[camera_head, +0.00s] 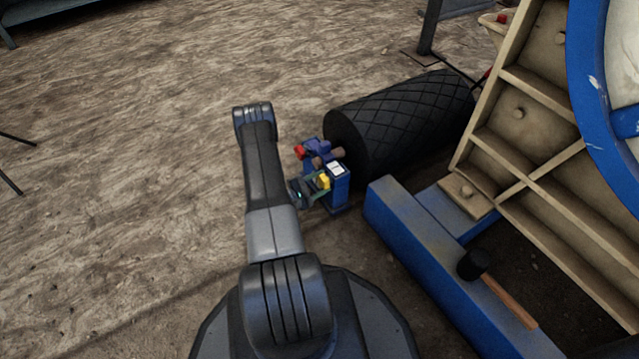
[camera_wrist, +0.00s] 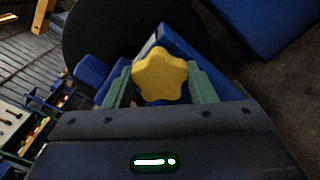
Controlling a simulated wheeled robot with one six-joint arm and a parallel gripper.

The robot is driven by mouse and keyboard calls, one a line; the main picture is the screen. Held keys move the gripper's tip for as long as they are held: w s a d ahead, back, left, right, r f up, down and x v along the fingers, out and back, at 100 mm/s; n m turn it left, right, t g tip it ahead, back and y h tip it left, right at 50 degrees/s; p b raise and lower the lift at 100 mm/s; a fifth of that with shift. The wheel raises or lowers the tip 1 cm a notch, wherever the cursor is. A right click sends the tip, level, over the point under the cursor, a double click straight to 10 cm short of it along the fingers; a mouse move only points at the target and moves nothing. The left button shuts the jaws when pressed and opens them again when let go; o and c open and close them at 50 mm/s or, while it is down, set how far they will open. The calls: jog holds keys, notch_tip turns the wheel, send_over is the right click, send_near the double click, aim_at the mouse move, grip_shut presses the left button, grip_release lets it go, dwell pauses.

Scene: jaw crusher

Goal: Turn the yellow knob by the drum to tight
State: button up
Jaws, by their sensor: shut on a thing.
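The yellow star-shaped knob (camera_wrist: 160,76) sits between the two green fingers of my gripper (camera_wrist: 160,84) in the wrist view. My gripper is shut on it, one finger on each side. In the head view the yellow knob (camera_head: 324,181) is small, on the blue stand beside the drum, with my gripper (camera_head: 318,183) at it. The black drum (camera_head: 405,118) with a criss-cross tread lies behind the stand. It also shows as a dark round shape in the wrist view (camera_wrist: 110,35). No tightness mark can be read.
The blue stand (camera_head: 339,190) also carries a red part (camera_head: 299,152) and a white label (camera_head: 336,168). A blue beam (camera_head: 425,255) with a wooden-handled hammer (camera_head: 505,300) on it lies to the right. A beige ribbed frame (camera_head: 540,130) rises beyond. The ground at left is open.

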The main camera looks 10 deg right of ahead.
jog(key=shift+m, duration=1.7)
jog(key=o, duration=1)
jog(key=shift+a, duration=0.15)
jog(key=p+v, duration=0.3)
jog(key=v, duration=1)
jog(key=shift+s+a+p, duration=0.15)
jog(key=shift+a+p, duration=0.15)
jog(key=shift+p, duration=0.05)
